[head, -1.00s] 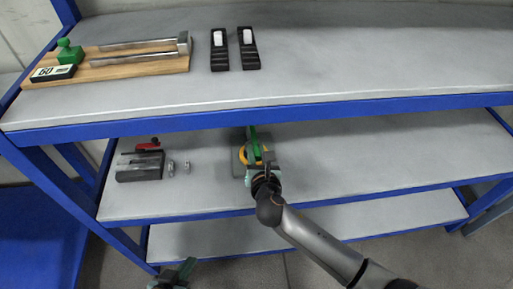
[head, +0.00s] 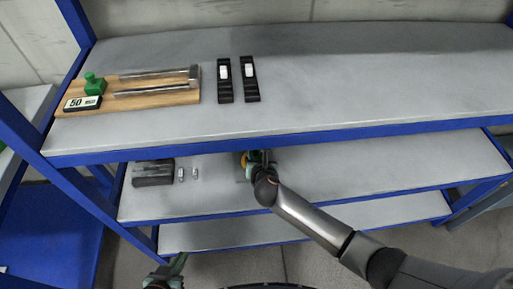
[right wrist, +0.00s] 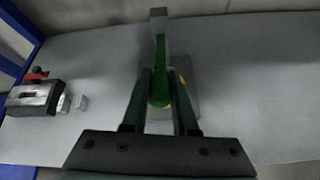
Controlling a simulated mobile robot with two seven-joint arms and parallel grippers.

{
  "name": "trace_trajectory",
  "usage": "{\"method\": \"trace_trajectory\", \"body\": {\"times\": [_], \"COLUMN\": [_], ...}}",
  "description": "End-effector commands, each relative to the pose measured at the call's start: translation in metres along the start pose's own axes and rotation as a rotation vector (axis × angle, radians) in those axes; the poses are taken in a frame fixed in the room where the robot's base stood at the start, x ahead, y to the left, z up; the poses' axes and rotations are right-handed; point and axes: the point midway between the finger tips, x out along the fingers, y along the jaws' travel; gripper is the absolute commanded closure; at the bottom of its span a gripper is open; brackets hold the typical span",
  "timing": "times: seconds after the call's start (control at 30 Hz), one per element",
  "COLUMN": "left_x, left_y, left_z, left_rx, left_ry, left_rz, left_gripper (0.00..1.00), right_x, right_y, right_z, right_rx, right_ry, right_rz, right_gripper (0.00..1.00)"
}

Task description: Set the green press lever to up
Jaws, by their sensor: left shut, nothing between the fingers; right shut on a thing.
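The green press lever (right wrist: 158,72) stands between the two fingers of my right gripper (right wrist: 160,103) in the right wrist view. The fingers are shut on it, and its grey top end sticks out beyond them. The press's grey base (right wrist: 184,82) and a bit of yellow show behind. In the head view the press (head: 243,161) is on the middle shelf, mostly hidden by my right gripper (head: 261,160) and the upper shelf edge. I cannot tell the lever's exact angle. My left gripper (head: 172,270) is shut and empty, low in front of the shelves.
A grey vise-like block (head: 153,173) and two small metal pieces (head: 188,174) sit left of the press. The upper shelf (head: 380,75) overhangs closely; it holds a wooden board (head: 150,98) and two black switch-like blocks (head: 237,82). The middle shelf right of the press is clear.

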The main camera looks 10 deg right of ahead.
Motion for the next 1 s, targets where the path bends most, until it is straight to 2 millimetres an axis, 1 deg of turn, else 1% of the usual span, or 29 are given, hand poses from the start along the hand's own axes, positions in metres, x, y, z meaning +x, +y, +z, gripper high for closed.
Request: {"method": "trace_trajectory", "body": {"times": [0.03, 0.3, 0.5, 0.93, 0.97, 1.0], "left_x": [-0.010, -0.025, -0.029, -0.029, -0.029, -0.029], "left_y": [0.001, 0.003, 0.003, 0.003, 0.003, 0.003], "left_z": [-0.011, -0.029, -0.033, -0.034, -0.034, -0.034], "left_rx": [0.001, 0.001, 0.001, 0.002, 0.002, 0.002], "left_ry": [0.000, 0.001, 0.002, 0.002, 0.002, 0.002], "left_rz": [0.001, 0.002, 0.002, 0.003, 0.003, 0.003], "left_gripper": [1.00, 1.00, 1.00, 1.00, 1.00, 1.00], "right_x": [-0.003, -0.003, -0.001, -0.001, -0.001, -0.001], "right_y": [0.002, 0.003, 0.003, 0.003, 0.003, 0.003], "right_z": [0.013, 0.018, 0.019, 0.018, 0.018, 0.018], "right_rx": [0.000, 0.002, 0.002, 0.001, 0.001, 0.001], "right_ry": [0.006, 0.060, 0.077, 0.080, 0.080, 0.080], "right_rz": [-0.003, -0.014, -0.016, -0.017, -0.017, -0.017], "right_gripper": [1.00, 1.00, 1.00, 1.00, 0.71, 0.66]}}
